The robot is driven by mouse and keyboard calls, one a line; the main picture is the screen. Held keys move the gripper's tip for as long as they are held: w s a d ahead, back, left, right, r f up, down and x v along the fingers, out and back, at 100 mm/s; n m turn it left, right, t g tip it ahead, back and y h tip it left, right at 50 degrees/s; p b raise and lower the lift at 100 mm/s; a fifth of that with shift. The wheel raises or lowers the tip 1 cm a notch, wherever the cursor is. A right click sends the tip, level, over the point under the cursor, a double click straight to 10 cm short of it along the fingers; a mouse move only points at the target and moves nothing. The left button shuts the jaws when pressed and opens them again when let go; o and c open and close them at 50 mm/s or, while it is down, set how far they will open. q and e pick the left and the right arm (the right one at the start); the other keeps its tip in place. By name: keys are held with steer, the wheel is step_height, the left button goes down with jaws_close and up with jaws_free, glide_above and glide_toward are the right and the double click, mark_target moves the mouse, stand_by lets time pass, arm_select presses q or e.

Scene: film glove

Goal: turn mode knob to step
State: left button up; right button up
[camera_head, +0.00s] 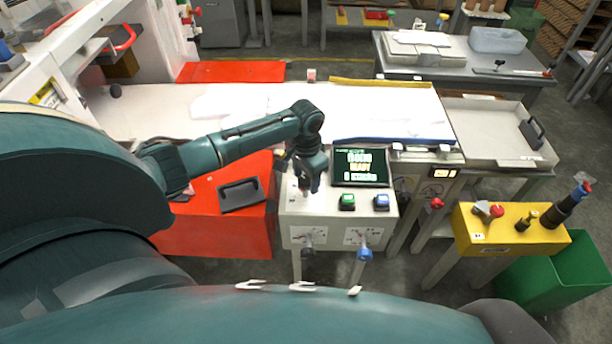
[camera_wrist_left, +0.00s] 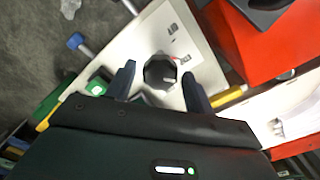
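The control panel (camera_head: 330,209) is a pale box with a screen, a green button (camera_head: 347,202) and a blue button (camera_head: 381,202). My left gripper (camera_head: 305,187) points down over the panel's left part and hides what lies under it. In the left wrist view a dark, many-sided knob (camera_wrist_left: 160,72) with a pale pointer mark sits between the two fingers, with gaps on both sides. The left gripper is open around or just above the knob; contact cannot be told. Labels beside the knob are too small to read. My right gripper is not in view.
The screen (camera_head: 361,168) shows READY. A blue-tipped lever (camera_head: 365,254) sticks out below the panel front. A red cabinet (camera_head: 215,225) with a grey handle adjoins on the left. A white work table (camera_head: 270,110) lies behind. A yellow stand (camera_head: 510,232) is at right.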

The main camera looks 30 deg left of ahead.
mark_target(306, 179)
arm_select(q)
steer(key=shift+o, duration=0.5)
steer(key=shift+r, duration=0.1)
steer(key=shift+r, duration=0.25)
step_height(306, 179, up, 12)
steer(key=shift+r+b, duration=0.25)
steer(key=shift+b, duration=0.1)
